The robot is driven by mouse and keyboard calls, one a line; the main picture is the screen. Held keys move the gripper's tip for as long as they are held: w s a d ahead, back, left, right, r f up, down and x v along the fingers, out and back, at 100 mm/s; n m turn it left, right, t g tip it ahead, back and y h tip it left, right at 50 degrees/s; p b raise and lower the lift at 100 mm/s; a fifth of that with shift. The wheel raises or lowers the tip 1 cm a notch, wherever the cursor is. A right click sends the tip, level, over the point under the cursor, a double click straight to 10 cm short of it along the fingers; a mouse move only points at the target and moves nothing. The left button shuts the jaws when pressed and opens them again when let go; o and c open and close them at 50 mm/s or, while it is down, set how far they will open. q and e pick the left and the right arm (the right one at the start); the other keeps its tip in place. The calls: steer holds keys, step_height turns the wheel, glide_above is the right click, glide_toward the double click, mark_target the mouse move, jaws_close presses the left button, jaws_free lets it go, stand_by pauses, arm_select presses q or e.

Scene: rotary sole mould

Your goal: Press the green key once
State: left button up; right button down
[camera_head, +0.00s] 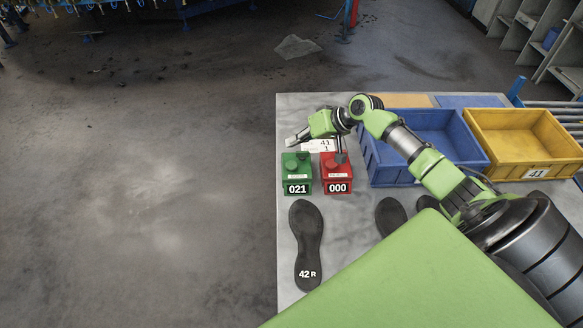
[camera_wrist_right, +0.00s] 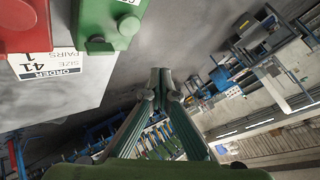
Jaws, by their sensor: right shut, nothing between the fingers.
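The green counter box (camera_head: 297,187) reads 021 and has a round green key (camera_head: 291,165) on top. In the right wrist view the green box (camera_wrist_right: 108,18) is at the top, with its key (camera_wrist_right: 98,46) near its edge. My right gripper (camera_head: 290,141) is shut and empty. It reaches in from the right just behind the green box, apart from the key as far as I can tell. My left gripper is not in view.
A red counter box (camera_head: 338,187) reading 000 stands right beside the green one. An order card (camera_head: 321,146) lies behind them. A blue bin (camera_head: 395,178) and a yellow bin (camera_head: 530,145) stand right. A sole marked 42 R (camera_head: 306,235) lies in front. The table's left edge is close.

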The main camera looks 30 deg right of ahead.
steer(key=b, duration=0.4)
glide_above(288, 164)
steer(key=s+d, duration=0.1)
steer(key=f, duration=0.5)
steer(key=shift+s+d+f, duration=0.15)
steer(key=shift+d+f, duration=0.05)
steer(key=shift+f, duration=0.65)
steer(key=shift+f+b, duration=0.15)
steer(key=shift+b, duration=0.2)
steer(key=shift+f, duration=0.25)
steer(key=shift+s+f+b, duration=0.1)
steer(key=shift+f+b, duration=0.4)
steer(key=shift+f, duration=0.2)
stand_by(0.3)
steer(key=shift+r, duration=0.1)
steer(key=shift+r+p, duration=0.95)
steer(key=shift+r, duration=0.05)
